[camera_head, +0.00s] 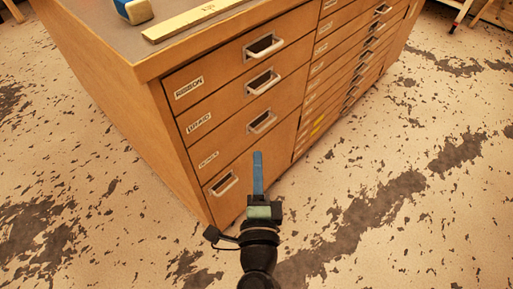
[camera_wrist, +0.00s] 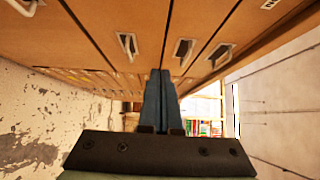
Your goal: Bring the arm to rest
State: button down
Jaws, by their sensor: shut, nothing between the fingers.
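My gripper (camera_head: 258,158) is in front of the wooden drawer cabinet (camera_head: 150,110), low on its drawer side in the head view. Its two blue fingers are together with nothing between them. They also show shut in the wrist view (camera_wrist: 160,76), pointing away from the camera along the drawer fronts. In the head view the fingertips overlap the bottom drawer. I cannot tell whether they touch it.
The cabinet has several shut drawers with metal handles (camera_head: 262,82). On its top lie a blue and cream block (camera_head: 134,11) and a flat wooden strip (camera_head: 195,20). The worn floor (camera_head: 420,210) is open to the right. A shelf (camera_wrist: 205,108) stands far off.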

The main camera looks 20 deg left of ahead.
jog(key=shift+s+d, duration=0.35)
jog(key=shift+s, duration=0.25)
jog(key=w+d+r+n+t, duration=0.1)
jog(key=w+r+n, duration=0.15)
jog(key=r, duration=0.65)
jog(key=w+d+r+n+t, duration=0.15)
jog(key=r+n, duration=0.25)
jog(key=r, duration=0.4)
jog(key=w+r+n+t, duration=0.2)
jog(key=r+n, duration=0.1)
jog(key=r, duration=0.6)
jog(key=s+d+r+n+t+h, duration=0.1)
jog(key=s+d+r+t+h, duration=0.2)
jog(key=r, duration=0.6)
jog(key=s+d+r+n+t+h, duration=0.1)
jog(key=s+d+r+h, duration=0.2)
jog(key=r, duration=0.5)
jog(key=s+d+r+n+t+h, duration=0.25)
jog(key=d+r, duration=0.25)
jog(key=r, duration=0.4)
notch_tip(320, 180, up, 32)
jog(key=m+p, duration=0.1)
jog(key=p, duration=3.3)
jog(key=shift+a+r+y, duration=0.15)
jog(key=shift+a+y, duration=0.2)
jog(key=shift+y, duration=0.1)
jog(key=shift+s, duration=0.1)
